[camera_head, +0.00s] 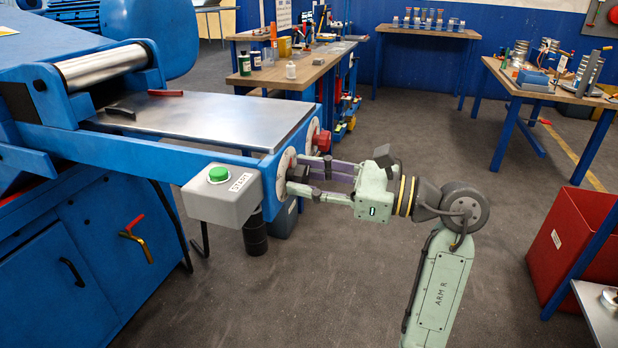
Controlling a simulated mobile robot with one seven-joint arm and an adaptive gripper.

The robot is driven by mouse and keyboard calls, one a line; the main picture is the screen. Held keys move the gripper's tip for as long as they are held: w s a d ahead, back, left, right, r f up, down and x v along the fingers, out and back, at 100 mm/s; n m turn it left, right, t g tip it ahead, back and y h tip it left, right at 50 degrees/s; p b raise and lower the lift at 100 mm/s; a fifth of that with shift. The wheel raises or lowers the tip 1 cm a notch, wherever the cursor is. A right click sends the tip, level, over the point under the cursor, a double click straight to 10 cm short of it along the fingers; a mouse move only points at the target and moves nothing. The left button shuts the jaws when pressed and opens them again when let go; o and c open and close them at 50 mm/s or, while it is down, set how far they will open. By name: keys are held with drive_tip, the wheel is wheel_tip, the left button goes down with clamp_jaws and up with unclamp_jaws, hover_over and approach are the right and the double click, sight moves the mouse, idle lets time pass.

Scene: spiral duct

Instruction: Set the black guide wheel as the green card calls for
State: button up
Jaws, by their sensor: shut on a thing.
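My gripper (297,175) is at the near white round dial (283,167) on the end of the blue machine. Its two fingers close around the middle of this dial, where the black guide wheel appears to be. The wheel is small here and mostly hidden by the fingers, so its setting cannot be read. A second white dial (312,132) with a red wheel (322,140) sits just behind it, apart from my fingers. I cannot make out a green card in this view.
A grey box (222,200) with a green button (218,174) juts out left of my gripper. The machine's flat metal bed (215,113) lies behind, with a red-handled tool on it. A red bin (568,240) stands right. The floor between is clear.

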drive_tip(key=shift+c, duration=1.1)
drive_tip(key=m+b, duration=0.1)
drive_tip(key=m, duration=0.2)
drive_tip(key=shift+f, duration=0.1)
drive_tip(key=shift+s+m+b, duration=0.1)
drive_tip(key=shift+m+b, duration=0.35)
drive_tip(key=shift+m, duration=1.65)
drive_tip(key=o, duration=1.2)
drive_tip(key=shift+c, duration=0.2)
